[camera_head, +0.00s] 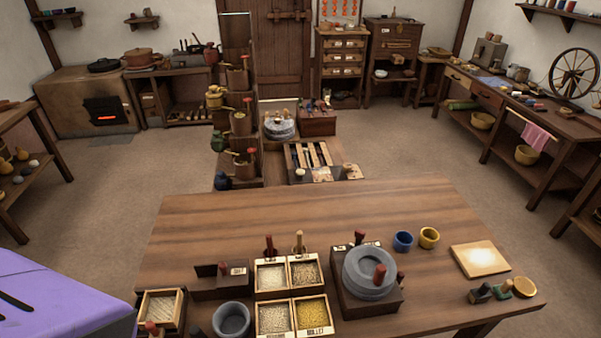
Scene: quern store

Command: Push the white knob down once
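A small pale knob-like thing (299,173) shows on the low platform beyond the table, by the slatted rack. It is too small to tell whether it is the white knob or whether it is pressed. No other clearly white knob shows. The handles on the near table are red, such as the one on the grey quern stone (368,258), or tan, such as the peg (299,240) behind the grain boxes. Neither of my grippers is in view.
The wooden table (230,215) has a clear back half. On it stand grain boxes (273,275), a grey bowl (231,320), a blue cup (403,241), a yellow cup (429,238) and a pale board (479,259). Open floor (420,135) lies behind it.

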